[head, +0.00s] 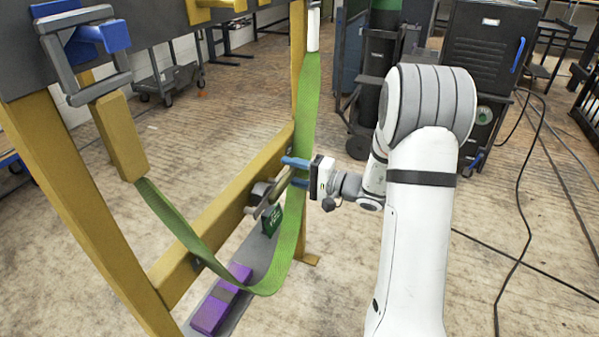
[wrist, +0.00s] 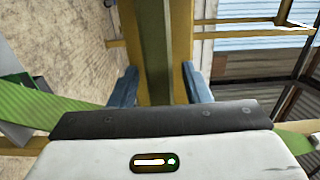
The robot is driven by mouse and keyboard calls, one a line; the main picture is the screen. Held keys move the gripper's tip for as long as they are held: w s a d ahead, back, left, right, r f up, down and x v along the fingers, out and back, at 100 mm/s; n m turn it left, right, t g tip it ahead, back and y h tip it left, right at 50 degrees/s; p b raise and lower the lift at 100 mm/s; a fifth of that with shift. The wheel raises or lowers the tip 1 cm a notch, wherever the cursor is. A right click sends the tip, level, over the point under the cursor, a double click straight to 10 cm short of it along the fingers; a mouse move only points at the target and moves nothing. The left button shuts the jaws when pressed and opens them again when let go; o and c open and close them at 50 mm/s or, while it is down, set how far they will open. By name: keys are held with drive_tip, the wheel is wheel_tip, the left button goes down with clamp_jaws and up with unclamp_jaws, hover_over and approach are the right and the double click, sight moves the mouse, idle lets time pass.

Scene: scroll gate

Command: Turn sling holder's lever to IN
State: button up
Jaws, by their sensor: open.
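The green sling (head: 306,110) hangs in a loop from a yellow block at left up to a white fitting on the far post. The sling holder (head: 262,192), a dark mechanism on the yellow crossbeam, has a pale lever (head: 272,200) slanting up to the right. A small green plate (head: 271,219) with unreadable lettering sits below it. My gripper (head: 291,172) is open beside the sling, its blue fingers by the lever's upper end. In the wrist view my gripper (wrist: 162,84) shows nothing clearly clasped; whether the lever lies between the fingers I cannot tell.
The yellow gate post (head: 90,210) and crossbeam (head: 224,204) stand close to my gripper. Purple blocks (head: 222,300) lie on a grey base strip. Dark cabinets (head: 488,45) and a cart (head: 166,72) stand behind. Black cables lie on the floor at right.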

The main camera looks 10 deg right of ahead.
drive_tip(key=shift+c, duration=0.4)
clamp_jaws()
